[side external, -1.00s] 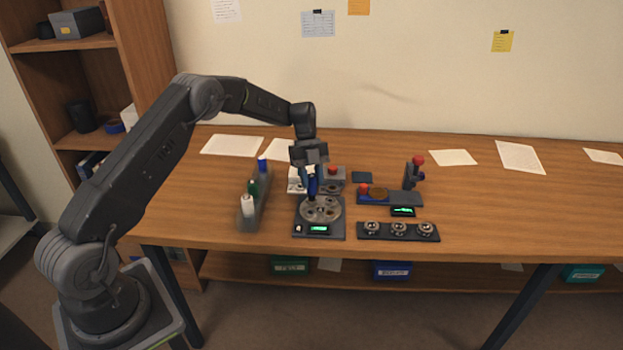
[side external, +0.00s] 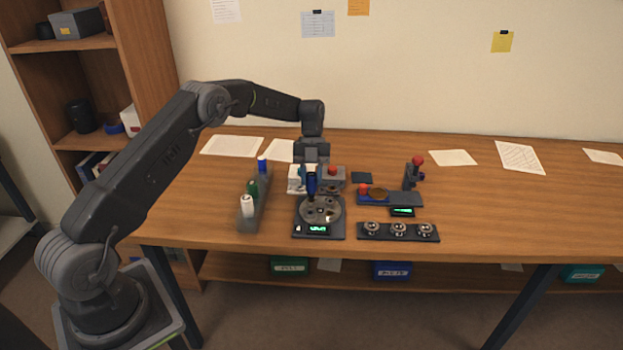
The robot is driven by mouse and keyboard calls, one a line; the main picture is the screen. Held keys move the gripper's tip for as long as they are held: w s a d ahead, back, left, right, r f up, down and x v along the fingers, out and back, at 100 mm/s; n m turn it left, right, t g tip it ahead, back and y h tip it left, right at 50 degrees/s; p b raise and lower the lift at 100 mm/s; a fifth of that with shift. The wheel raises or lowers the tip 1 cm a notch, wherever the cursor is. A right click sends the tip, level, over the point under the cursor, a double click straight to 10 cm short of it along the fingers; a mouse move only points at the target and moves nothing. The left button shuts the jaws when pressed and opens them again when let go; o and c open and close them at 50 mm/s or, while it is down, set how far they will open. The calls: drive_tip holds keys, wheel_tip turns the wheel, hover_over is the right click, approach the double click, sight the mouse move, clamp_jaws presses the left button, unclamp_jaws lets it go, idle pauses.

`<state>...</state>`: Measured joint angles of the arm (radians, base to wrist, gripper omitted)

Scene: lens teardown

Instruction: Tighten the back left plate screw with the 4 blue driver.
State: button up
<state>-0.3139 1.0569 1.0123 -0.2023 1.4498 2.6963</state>
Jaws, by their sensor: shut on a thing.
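My gripper (side external: 312,172) is shut on the blue driver (side external: 312,187), which stands upright over the round grey plate (side external: 326,213). The driver's lower end is at the back left part of the plate. The plate sits on a dark base (side external: 300,229) with a lit green display (side external: 318,229). The screw under the driver tip is hidden, and I cannot tell whether the tip is seated in it.
A rack (side external: 250,216) left of the base holds white, green and blue-topped drivers. A dark tray (side external: 385,237) with several round metal parts is at the right. Behind it is a fixture (side external: 400,198) with red knobs. The right of the table is mostly clear.

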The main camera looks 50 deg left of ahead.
drive_tip(key=shift+r, duration=0.55)
drive_tip(key=shift+r, duration=1.5)
